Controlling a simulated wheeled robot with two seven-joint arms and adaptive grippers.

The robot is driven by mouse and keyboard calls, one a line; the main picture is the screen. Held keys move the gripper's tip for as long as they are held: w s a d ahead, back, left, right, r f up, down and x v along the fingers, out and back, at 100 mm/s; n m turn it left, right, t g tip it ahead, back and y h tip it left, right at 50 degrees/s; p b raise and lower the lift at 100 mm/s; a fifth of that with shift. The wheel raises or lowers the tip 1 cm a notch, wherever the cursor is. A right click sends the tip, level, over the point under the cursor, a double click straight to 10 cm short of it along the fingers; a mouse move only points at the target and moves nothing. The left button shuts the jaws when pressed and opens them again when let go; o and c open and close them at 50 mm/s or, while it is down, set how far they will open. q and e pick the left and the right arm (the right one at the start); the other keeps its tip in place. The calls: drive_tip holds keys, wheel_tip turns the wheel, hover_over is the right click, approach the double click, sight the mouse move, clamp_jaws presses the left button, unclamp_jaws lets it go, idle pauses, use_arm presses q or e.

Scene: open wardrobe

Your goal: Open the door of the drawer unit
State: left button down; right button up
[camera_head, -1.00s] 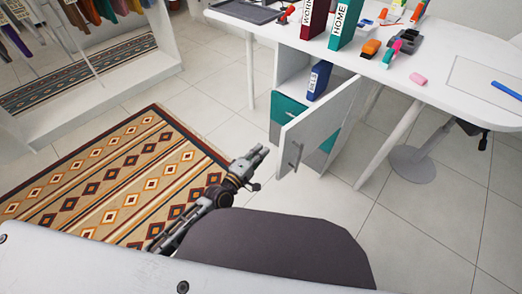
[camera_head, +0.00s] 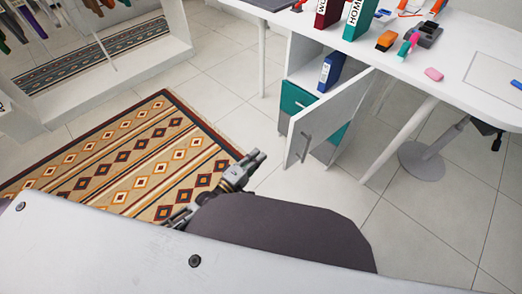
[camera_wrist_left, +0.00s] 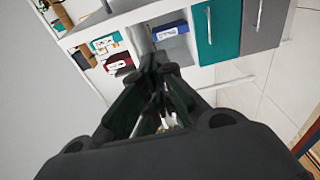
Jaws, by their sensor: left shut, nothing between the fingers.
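The drawer unit (camera_head: 291,92) is a white cabinet under the desk, with teal and grey fronts. Its white door (camera_head: 329,113) stands open, swung outward, with a grey handle (camera_head: 305,150) on its face. A blue binder (camera_head: 331,70) shows inside the open compartment. My left gripper (camera_head: 258,156) is shut and empty, left of the door's free edge and apart from it in the head view. In the left wrist view the shut fingers (camera_wrist_left: 158,65) point toward the unit, where a teal front (camera_wrist_left: 217,28) and the blue binder (camera_wrist_left: 170,31) show. My right gripper is not in view.
The white desk (camera_head: 450,50) above carries binders and stationery. A desk leg (camera_head: 400,138) and a round grey stand base (camera_head: 421,160) are right of the door. A patterned rug (camera_head: 130,150) and open wardrobe (camera_head: 85,90) lie left. Tiled floor right of my body is clear.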

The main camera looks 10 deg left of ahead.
use_arm(q)
drive_tip(key=shift+s+a, duration=0.2)
drive_tip(key=shift+s, duration=0.3)
idle(0.5)
drive_tip(key=shift+w+d, duration=0.1)
drive_tip(key=shift+w, duration=0.05)
